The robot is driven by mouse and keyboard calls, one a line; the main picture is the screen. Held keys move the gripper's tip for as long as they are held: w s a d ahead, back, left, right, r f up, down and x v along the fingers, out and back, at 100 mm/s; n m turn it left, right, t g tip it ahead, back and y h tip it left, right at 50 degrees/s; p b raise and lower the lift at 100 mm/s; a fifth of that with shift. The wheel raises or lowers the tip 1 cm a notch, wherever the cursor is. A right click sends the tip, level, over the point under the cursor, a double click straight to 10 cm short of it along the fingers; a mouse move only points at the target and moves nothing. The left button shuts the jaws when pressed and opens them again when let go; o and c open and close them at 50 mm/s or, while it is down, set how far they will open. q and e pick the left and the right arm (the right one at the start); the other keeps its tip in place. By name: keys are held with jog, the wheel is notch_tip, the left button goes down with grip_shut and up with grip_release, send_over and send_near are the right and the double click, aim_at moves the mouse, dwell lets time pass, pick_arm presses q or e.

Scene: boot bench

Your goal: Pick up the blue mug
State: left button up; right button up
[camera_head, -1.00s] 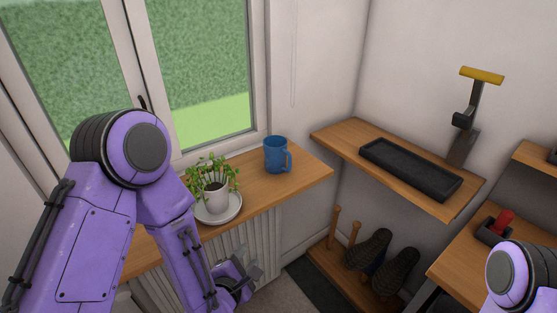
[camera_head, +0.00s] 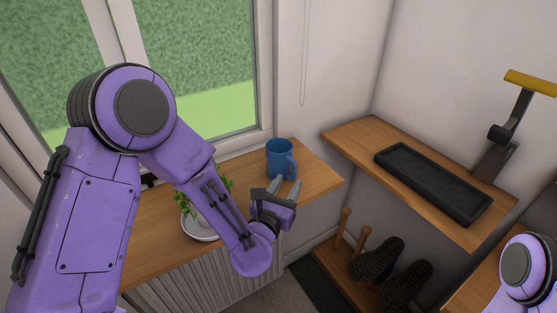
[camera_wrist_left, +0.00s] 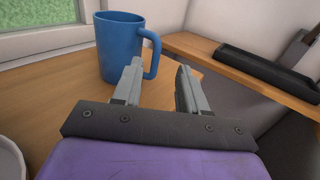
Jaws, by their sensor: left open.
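The blue mug (camera_head: 279,160) stands upright on the wooden window sill (camera_head: 318,180), near its right end. In the left wrist view the mug (camera_wrist_left: 119,48) is just beyond my fingers, with its handle (camera_wrist_left: 153,54) on the right side. My left gripper (camera_head: 285,185) is open and empty, in front of the mug; its fingertips (camera_wrist_left: 160,66) point at the handle side. The handle appears roughly in line with the gap between the fingers. I cannot tell whether a finger touches the mug. My right gripper is out of view; only part of the right arm shows.
A potted plant (camera_head: 224,187) on a white saucer (camera_head: 196,232) stands on the sill to the left, partly behind my left arm. To the right is a wooden shelf (camera_head: 352,138) with a black tray (camera_head: 430,182). Boots (camera_head: 377,258) sit on a rack below.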

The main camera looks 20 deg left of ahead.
aim_at(293, 173)
pick_arm(q)
jog(key=w+p, duration=0.1)
jog(key=w, duration=0.1)
jog(key=w+f+p, duration=0.1)
jog(key=w, duration=0.2)
jog(key=shift+w, duration=0.3)
jog(key=shift+w+a+f, duration=0.1)
jog(key=shift+w, duration=0.1)
jog(key=shift+s+a, duration=0.1)
jog(key=shift+s, duration=0.15)
jog(key=shift+w, duration=0.1)
grip_shut()
